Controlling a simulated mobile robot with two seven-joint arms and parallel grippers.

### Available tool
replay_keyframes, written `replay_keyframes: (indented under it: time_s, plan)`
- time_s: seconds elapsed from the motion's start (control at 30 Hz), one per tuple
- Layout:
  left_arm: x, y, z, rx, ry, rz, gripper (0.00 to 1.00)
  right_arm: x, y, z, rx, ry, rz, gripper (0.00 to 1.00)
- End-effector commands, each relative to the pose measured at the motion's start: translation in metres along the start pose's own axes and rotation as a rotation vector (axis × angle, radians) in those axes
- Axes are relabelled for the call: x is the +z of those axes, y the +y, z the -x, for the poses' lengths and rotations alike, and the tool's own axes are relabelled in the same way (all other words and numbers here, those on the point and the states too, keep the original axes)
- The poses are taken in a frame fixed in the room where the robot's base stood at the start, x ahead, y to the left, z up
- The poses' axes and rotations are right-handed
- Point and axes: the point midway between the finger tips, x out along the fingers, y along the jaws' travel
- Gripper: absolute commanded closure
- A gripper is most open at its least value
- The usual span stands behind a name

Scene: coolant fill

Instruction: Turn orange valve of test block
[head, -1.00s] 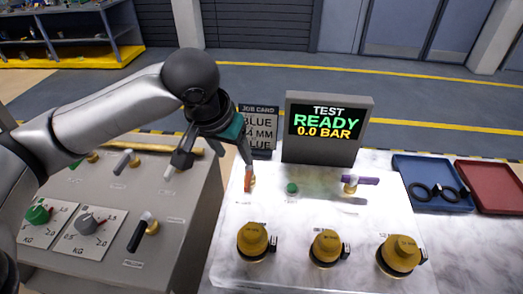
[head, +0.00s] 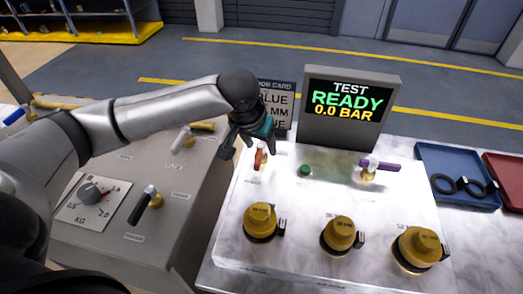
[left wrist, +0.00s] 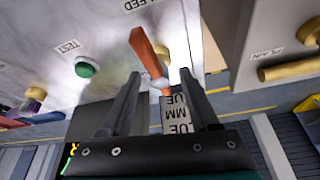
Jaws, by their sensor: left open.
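The test block (head: 300,262) is a white marbled block with three yellow-brown capped fittings on it. Its orange valve (head: 259,159) has a flat orange handle near the back left corner of the block. In the left wrist view the orange handle (left wrist: 148,52) points up the picture, above a brass and white stem. My left gripper (head: 248,152) is open and empty over this valve. In the wrist view its two fingers (left wrist: 160,74) lie to either side of the handle's lower part, with a gap visible. Whether they touch it I cannot tell. My right gripper is not in view.
A green button (head: 305,171) and a purple-handled valve (head: 376,166) sit right of the orange valve. The test screen (head: 347,108) reads READY, 0.0 BAR. A job card (head: 276,100) stands behind the gripper. A grey console (head: 165,235) is left; blue tray (head: 455,160) and red tray (head: 508,175) are right.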

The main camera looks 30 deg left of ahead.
Motion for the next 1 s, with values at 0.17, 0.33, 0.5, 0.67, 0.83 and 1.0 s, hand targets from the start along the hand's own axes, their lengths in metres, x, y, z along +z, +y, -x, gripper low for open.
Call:
replay_keyframes:
  time_s: [0.17,0.33,0.5,0.67,0.83,1.0]
  plan:
    - [0.000,0.000,-0.016,0.001,0.001,-0.001,0.39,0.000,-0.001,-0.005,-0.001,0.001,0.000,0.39]
    - [-0.001,0.000,-0.019,0.000,0.002,0.000,0.39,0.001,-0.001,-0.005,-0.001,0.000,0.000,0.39]
    - [-0.001,0.000,-0.019,0.000,0.001,-0.001,0.40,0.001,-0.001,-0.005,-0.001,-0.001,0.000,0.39]
    - [-0.001,0.000,-0.019,0.000,0.001,0.000,0.58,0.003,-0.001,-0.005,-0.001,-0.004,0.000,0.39]
    - [-0.001,0.000,-0.018,0.000,0.001,0.000,0.77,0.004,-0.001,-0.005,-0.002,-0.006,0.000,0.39]
    - [0.000,0.000,-0.018,0.000,0.001,0.000,0.96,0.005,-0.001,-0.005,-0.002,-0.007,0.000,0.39]
